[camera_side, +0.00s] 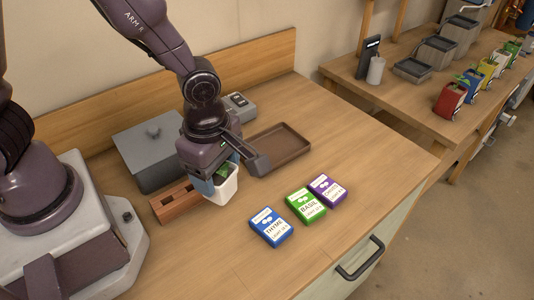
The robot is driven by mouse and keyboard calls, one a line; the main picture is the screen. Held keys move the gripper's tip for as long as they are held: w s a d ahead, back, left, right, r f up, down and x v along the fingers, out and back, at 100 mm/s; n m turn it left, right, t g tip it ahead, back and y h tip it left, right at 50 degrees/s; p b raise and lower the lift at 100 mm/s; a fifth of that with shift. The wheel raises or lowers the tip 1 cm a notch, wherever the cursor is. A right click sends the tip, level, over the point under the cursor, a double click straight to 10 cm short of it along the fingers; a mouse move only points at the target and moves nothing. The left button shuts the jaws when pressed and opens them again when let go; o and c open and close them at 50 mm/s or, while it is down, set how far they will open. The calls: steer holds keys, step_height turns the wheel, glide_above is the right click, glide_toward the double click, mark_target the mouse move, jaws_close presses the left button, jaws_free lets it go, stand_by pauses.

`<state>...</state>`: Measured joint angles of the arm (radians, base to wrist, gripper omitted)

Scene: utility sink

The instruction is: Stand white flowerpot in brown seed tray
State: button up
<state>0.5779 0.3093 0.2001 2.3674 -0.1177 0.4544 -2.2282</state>
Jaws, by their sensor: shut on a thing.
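The white flowerpot (226,190) is upright with a green plant in it. My gripper (219,180) is shut on the pot, and its jaws and wrist hide part of the pot's upper left side. I cannot tell whether the pot touches the table or hangs just above it. The brown seed tray (300,149) lies flat on the table, up and to the right of the pot. It looks empty, and its near left corner is hidden behind a grey part of my gripper.
A wooden block with slots (172,204) lies just left of the pot. A grey box (150,145) stands behind it. Blue (270,227), green (305,206) and purple (327,189) seed packets lie to the right. The table's front right is clear. A second bench (430,85) holds several small pots.

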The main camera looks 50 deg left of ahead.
steer(key=w+a+r+n, duration=0.35)
steer(key=w+a, duration=0.35)
steer(key=a, duration=0.4)
glide_above(273, 150)
steer(key=shift+n, duration=0.45)
step_height(273, 150, down, 10)
steer(key=shift+s+f, duration=0.1)
steer(key=shift+f, duration=1.55)
steer(key=shift+f, duration=0.1)
steer(key=o, duration=1)
steer(key=shift+f, duration=0.1)
steer(key=shift+c, duration=0.2)
